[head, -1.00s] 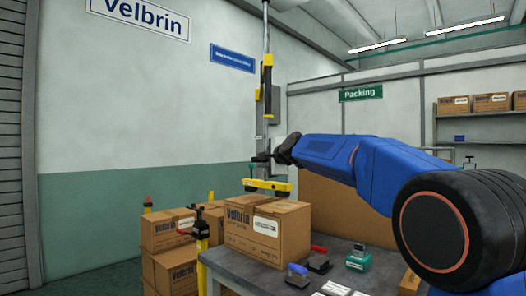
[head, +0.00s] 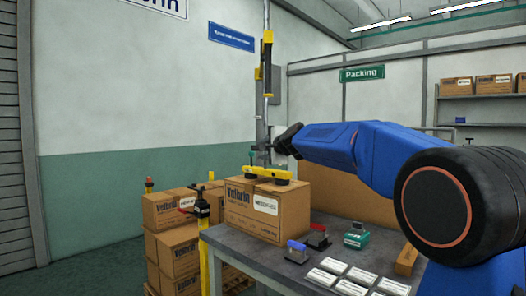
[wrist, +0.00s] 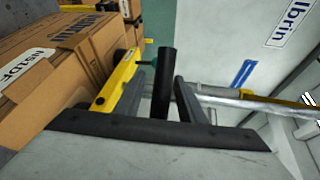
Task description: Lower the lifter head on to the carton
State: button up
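The lifter head is a yellow bar (head: 268,173) with dark cups beneath it, hanging from a grey tube. It lies just over the top of the Velbrin carton (head: 252,212) on the table. In the wrist view the yellow bar (wrist: 116,82) runs along the top of the carton (wrist: 40,80), with dark cups between them. They look touching or nearly so; I cannot tell exactly. My gripper (head: 277,146) is beside the lifter's tube, above the bar. In the wrist view its fingers (wrist: 163,95) are on both sides of the lifter's black handle (wrist: 167,72).
Stacked cartons (head: 165,212) stand left of the table behind a yellow post (head: 203,235). On the grey table (head: 262,262) lie stamps, a green device (head: 356,237) and several white labels (head: 334,266). A shelf (head: 465,97) with boxes is at the back right.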

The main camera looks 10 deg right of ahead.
jog(key=shift+s, duration=0.15)
jog(key=v, duration=1.7)
jog(key=shift+d, duration=0.1)
jog(key=shift+s+f, duration=0.1)
jog(key=s+d+f+n+g+h, duration=0.1)
jog(key=s+f+n+g, duration=0.4)
jog(key=s+f, duration=1.6)
jog(key=s+d+f+n+g+h, duration=0.2)
jog(key=s+f+n+g, duration=0.3)
jog(key=s+f+n, duration=0.6)
jog(key=s+d+f, duration=0.1)
jog(key=s+f, duration=0.9)
jog(key=shift+s+f+g+h, duration=0.3)
